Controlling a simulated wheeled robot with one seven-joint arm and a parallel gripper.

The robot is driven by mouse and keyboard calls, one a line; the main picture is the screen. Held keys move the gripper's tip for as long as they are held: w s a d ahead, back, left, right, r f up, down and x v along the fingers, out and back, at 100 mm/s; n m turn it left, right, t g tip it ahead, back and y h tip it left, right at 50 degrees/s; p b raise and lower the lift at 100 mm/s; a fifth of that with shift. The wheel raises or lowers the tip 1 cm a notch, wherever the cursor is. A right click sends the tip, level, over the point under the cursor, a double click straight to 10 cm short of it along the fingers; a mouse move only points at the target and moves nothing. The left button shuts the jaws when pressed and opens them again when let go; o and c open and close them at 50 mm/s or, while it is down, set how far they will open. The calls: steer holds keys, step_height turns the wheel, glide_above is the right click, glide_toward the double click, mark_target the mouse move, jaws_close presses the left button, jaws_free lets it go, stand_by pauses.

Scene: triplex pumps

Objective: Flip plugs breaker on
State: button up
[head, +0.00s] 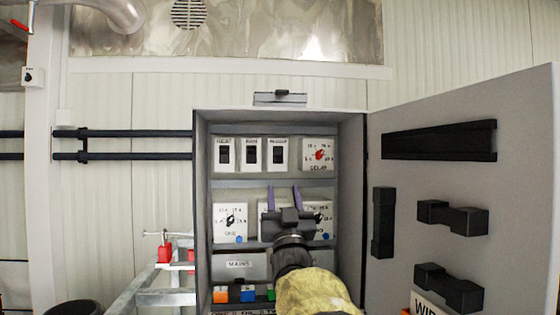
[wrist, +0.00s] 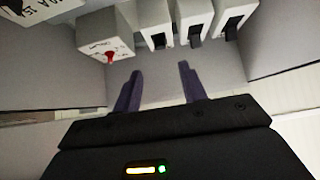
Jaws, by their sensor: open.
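Three white breakers with black switches sit in a row at the upper left inside the open grey cabinet (head: 201,200). The middle breaker (head: 251,154) seems to carry the plugs label, though the print is small. In the wrist view, which is upside down, the same row is at the top, with the middle breaker (wrist: 194,18) between the other two. I cannot tell its switch position for sure. My gripper (head: 284,191) is open and empty, below the row and to its right in the head view. Its purple fingers also show in the wrist view (wrist: 160,70), apart from the breakers.
A white delay box with a red knob (head: 319,154) is right of the breakers. Dial boxes, one at left (head: 230,221), sit on the shelf below, partly behind my arm. The cabinet door (head: 410,180) stands open at right, with black handles. A metal rail frame stands at lower left.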

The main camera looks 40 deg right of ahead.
mark_target(279, 162)
steer(key=p+x, duration=0.2)
steer(key=x, duration=0.8)
steer(key=shift+w+p, duration=0.15)
steer(key=shift+p, duration=0.25)
jaws_close()
